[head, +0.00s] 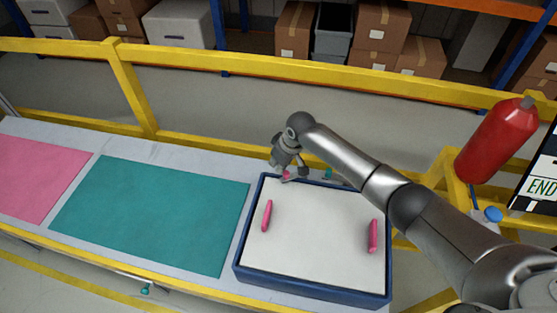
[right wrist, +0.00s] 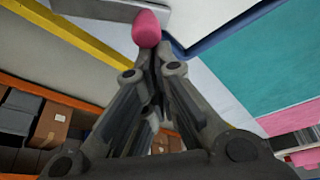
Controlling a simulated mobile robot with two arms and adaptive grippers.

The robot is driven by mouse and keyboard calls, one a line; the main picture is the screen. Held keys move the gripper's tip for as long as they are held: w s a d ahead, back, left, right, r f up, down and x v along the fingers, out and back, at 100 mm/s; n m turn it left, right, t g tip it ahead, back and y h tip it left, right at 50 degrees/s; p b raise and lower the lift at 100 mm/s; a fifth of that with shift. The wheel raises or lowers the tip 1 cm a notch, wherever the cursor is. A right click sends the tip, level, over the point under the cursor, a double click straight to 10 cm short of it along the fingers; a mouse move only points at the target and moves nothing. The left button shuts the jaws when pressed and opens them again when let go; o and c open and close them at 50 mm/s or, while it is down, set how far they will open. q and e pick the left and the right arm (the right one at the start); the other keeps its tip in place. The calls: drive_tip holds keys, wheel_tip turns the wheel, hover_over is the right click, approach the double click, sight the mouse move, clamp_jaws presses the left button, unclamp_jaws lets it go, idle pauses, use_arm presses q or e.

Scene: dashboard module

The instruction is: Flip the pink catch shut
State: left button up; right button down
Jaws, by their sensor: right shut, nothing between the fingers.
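The pink catch (head: 288,176) shows as a small pink piece at the back left edge of a white panel with a blue frame (head: 238,255). My right gripper (head: 288,170) is shut and empty at that back edge, right by the catch and partly covering it. In the right wrist view a rounded pink end (right wrist: 147,28), which looks like the catch, stands just beyond the shut fingertips (right wrist: 158,52). I cannot tell whether they touch. The catch's hinge and exact angle are hidden. My left gripper is not in view.
Two pink bars, left (head: 267,215) and right (head: 373,236), are on the white panel. A small teal piece (head: 328,174) is at its back edge. A teal mat (head: 150,210) and a pink mat (head: 40,180) lie to the left. A yellow rail (head: 300,72) runs behind; a red cylinder (head: 497,140) stands right.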

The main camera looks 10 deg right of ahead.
sight(282, 181)
drive_tip(key=s+n, duration=0.2)
drive_tip(key=shift+s+d+n+g+y, duration=0.1)
drive_tip(key=shift+d+n+g+y, duration=0.05)
drive_tip(key=shift+n+g+y, duration=0.2)
drive_tip(key=shift+s+d+f+n, duration=0.1)
drive_tip(key=shift+s+d+n, duration=0.05)
drive_tip(key=shift+s+n, duration=0.6)
drive_tip(key=n, duration=0.1)
drive_tip(key=s+n+g, duration=0.1)
drive_tip(key=shift+s+d+n+y, duration=0.2)
drive_tip(key=shift+d+n+y, duration=0.15)
drive_tip(key=shift+n, duration=0.05)
drive_tip(key=shift+s+d+n+g, duration=0.45)
drive_tip(key=shift+s+n, duration=0.2)
drive_tip(key=shift+n, duration=0.45)
drive_tip(key=shift+s+d, duration=0.35)
drive_tip(key=shift+s, duration=0.05)
drive_tip(key=shift+d, duration=0.1)
drive_tip(key=shift+s, duration=0.1)
